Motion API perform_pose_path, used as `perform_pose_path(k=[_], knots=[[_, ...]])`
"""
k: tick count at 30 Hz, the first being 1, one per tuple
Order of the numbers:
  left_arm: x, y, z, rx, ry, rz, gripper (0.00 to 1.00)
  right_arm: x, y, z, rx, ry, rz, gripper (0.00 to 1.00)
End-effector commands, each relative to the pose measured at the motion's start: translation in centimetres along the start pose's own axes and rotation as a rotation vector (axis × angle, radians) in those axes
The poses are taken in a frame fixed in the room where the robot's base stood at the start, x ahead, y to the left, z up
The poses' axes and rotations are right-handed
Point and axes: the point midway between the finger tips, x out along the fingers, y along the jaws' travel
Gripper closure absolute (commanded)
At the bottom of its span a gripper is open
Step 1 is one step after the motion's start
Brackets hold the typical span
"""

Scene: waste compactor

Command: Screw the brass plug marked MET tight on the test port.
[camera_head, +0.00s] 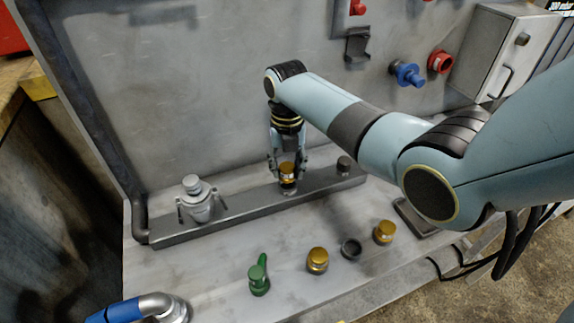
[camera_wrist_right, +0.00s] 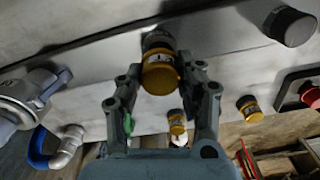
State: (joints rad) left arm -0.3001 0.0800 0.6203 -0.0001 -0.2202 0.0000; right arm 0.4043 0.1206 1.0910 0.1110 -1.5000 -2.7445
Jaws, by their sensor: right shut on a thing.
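A brass plug (camera_head: 287,172) sits between the fingers of my right gripper (camera_head: 286,166), at a port on the grey rail (camera_head: 235,204). In the right wrist view the plug (camera_wrist_right: 160,76) has a pale label whose letters I cannot read. The fingers of the right gripper (camera_wrist_right: 166,92) close around its sides. The plug is lined up with a dark port collar (camera_wrist_right: 157,40) and appears to touch it; how far it is threaded on is hidden. My left gripper is out of view.
Two more brass-topped pieces (camera_head: 317,260) (camera_head: 384,232), a dark ring (camera_head: 351,249) and a green-handled fitting (camera_head: 259,276) stand on the front ledge. A metal valve (camera_head: 197,200) is left on the rail, a dark-capped fitting (camera_head: 344,165) right. Blue (camera_head: 407,74) and red (camera_head: 440,62) connectors project from the wall.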

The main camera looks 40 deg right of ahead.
Motion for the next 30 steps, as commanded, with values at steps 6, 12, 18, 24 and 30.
perform_pose_path(k=[6, 12, 18, 24, 30], knots=[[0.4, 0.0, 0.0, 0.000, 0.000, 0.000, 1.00, 0.5, 0.0, 0.0, 0.000, 0.000, 0.000, 0.94], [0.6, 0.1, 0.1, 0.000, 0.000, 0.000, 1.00, 0.9, 0.0, 0.0, 0.000, 0.000, 0.000, 0.94], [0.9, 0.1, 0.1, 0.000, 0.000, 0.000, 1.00, 1.3, 0.0, 0.0, 0.000, 0.000, 0.000, 0.94], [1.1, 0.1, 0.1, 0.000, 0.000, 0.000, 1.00, 1.7, 0.0, 0.0, 0.000, 0.000, 0.000, 0.94], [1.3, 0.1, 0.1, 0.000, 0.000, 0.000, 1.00, 2.0, 0.0, 0.0, 0.000, -0.001, 0.000, 0.94]])
